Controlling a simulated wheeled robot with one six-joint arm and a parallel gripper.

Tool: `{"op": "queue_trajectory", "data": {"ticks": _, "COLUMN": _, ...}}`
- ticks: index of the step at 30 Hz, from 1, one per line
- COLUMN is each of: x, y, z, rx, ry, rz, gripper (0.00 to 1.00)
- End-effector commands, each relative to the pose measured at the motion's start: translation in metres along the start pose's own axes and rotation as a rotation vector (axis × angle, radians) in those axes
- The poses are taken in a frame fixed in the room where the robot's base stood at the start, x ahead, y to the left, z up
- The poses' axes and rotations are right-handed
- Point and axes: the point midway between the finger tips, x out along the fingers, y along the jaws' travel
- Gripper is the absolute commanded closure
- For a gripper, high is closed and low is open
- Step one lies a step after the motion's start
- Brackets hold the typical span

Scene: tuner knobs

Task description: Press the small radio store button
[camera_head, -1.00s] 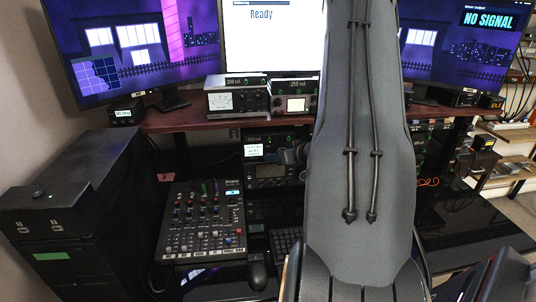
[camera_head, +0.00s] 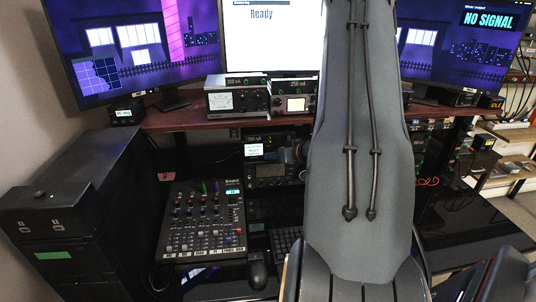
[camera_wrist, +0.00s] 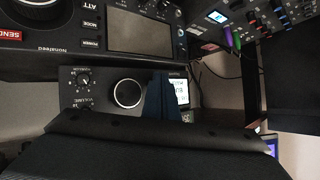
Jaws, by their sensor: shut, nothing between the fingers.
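I cannot make out the store button; part of the face is hidden by my fingers. In the head view the small radio's display (camera_head: 253,149) shows left of my gripper (camera_head: 287,155).
A larger radio with a grey screen (camera_wrist: 139,32) is beside the small one; it sits below it in the head view (camera_head: 270,174). A mixer (camera_head: 203,220) stands at the front left. Two meter boxes rest on the shelf (camera_head: 190,120) above. My arm blocks the middle right.

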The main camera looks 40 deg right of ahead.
Motion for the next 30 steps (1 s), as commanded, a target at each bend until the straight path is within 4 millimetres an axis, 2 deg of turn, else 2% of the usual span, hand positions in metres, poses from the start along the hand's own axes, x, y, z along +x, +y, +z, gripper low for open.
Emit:
{"op": "queue_trajectory", "data": {"ticks": 13, "x": 0.001, "y": 0.001, "z": -0.001, "rx": 0.0, "ry": 0.001, "rz": 0.0, "gripper": 1.0}}
{"op": "queue_trajectory", "data": {"ticks": 30, "x": -0.01, "y": -0.007, "z": 0.007, "rx": -0.001, "ry": 0.0, "rz": 0.0, "gripper": 1.0}}
